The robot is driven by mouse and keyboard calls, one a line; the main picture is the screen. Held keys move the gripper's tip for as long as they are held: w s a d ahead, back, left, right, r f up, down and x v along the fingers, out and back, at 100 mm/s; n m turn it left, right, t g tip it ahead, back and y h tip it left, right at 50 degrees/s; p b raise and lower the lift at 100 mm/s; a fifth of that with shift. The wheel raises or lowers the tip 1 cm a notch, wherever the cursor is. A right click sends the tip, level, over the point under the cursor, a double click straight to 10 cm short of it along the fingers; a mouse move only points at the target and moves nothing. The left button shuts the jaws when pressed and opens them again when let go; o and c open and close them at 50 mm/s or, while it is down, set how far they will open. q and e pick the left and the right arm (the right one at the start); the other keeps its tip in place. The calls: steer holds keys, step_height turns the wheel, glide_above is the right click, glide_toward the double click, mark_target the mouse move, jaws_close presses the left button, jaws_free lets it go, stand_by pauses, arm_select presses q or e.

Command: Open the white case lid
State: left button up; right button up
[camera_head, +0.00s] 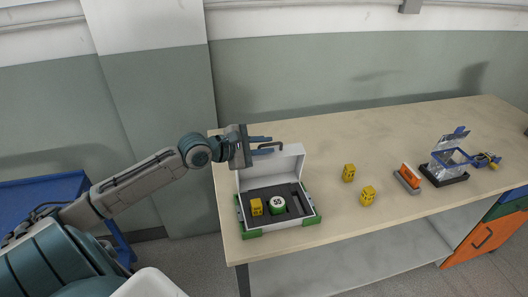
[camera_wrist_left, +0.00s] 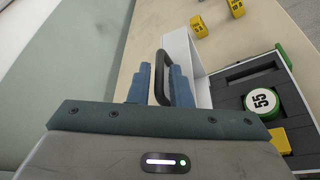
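The white case (camera_head: 241,217) stands on the table's near left part. Its white lid (camera_head: 275,168) is raised, tilted up at the back, and the inside shows. My left gripper (camera_head: 267,145) is at the lid's top edge. Part of the handle is hidden by the fingers. The case's dark insert (camera_wrist_left: 236,99) holds a yellow block (camera_head: 256,207) and a green-and-white round piece marked 55 (camera_head: 278,205). My right gripper is not in view.
Two yellow blocks (camera_head: 349,172) (camera_head: 368,195) lie right of the case. Further right are an orange piece on a grey holder (camera_head: 407,179) and a clear-lidded device on a dark base (camera_head: 446,174). Green corner pieces (camera_head: 251,234) sit at the case's base. The table's back middle is clear.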

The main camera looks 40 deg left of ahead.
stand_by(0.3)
arm_select(q)
jaws_close()
steer(key=p, duration=0.2)
steer(key=s+d+p, duration=0.1)
steer(key=p, duration=0.1)
steer(key=shift+d+r+m, duration=0.15)
steer(key=shift+r+m, duration=0.1)
steer(key=shift+m, duration=0.05)
steer(key=shift+s+d+f+m+t+p, duration=0.3)
steer(key=shift+d+f+p, duration=0.1)
steer(key=shift+p, duration=0.3)
